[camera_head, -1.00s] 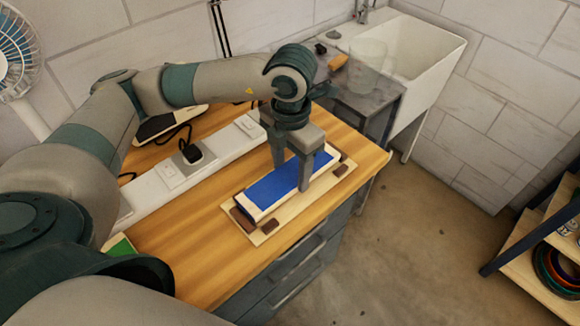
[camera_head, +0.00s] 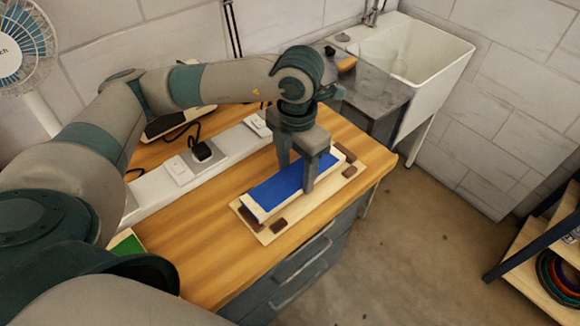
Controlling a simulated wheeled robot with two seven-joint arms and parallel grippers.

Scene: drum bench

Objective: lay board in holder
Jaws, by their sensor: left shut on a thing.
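A long board (camera_head: 274,192) with a blue top and pale wooden edges lies along the holder. The holder is a pale wooden base (camera_head: 266,236) with several dark brown blocks (camera_head: 278,226) near its ends. My left gripper (camera_head: 297,178) points down over the board, right of its middle, with one finger on each long side. It is shut on the board. The near finger hides part of the board's side. I cannot tell whether the board's underside touches the base. My right gripper is not in view.
A white trunking with sockets and a black plug (camera_head: 202,151) runs behind the holder on the wooden bench (camera_head: 190,262). A green item (camera_head: 126,246) lies at the left. A white sink (camera_head: 410,58) stands beyond a grey side table. The bench front is clear.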

